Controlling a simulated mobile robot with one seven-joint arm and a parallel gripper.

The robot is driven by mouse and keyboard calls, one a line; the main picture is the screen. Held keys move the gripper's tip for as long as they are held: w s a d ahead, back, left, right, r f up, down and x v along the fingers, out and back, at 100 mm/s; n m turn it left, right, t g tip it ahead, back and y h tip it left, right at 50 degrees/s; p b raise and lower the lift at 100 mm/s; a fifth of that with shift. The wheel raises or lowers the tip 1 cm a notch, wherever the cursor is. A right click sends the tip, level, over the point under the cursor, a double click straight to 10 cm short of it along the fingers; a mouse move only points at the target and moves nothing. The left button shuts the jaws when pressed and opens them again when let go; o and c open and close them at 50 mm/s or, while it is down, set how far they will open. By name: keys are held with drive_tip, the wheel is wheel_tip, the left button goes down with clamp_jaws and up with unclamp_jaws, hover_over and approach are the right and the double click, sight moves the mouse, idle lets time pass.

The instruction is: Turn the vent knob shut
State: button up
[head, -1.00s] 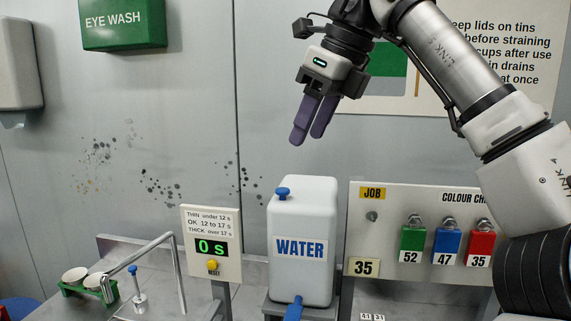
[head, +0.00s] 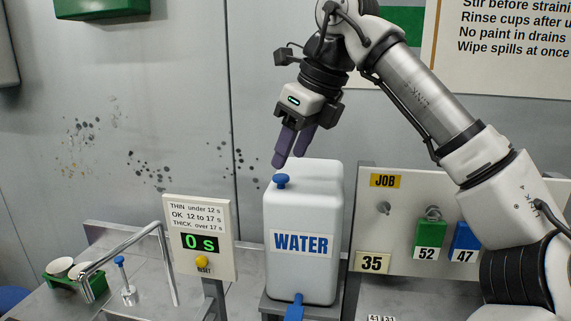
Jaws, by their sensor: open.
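The blue vent knob (head: 282,181) sits on the top left of the white water container (head: 301,218), which stands upright and is labelled WATER. My gripper (head: 289,163) points down just above the knob in the head view. Its two purple fingers are apart and hold nothing. The left fingertip appears close to the knob's top; I cannot tell whether it touches. A blue tap (head: 295,308) shows low on the container's front.
A timer panel (head: 200,238) reading 0 s stands left of the container. A bent metal rail (head: 122,252) and a green holder with white cups (head: 88,284) are farther left. The JOB board (head: 405,246) with coloured tags is close on the right.

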sight(282, 176)
drive_tip(key=shift+x, duration=1.95)
drive_tip(key=c, duration=1)
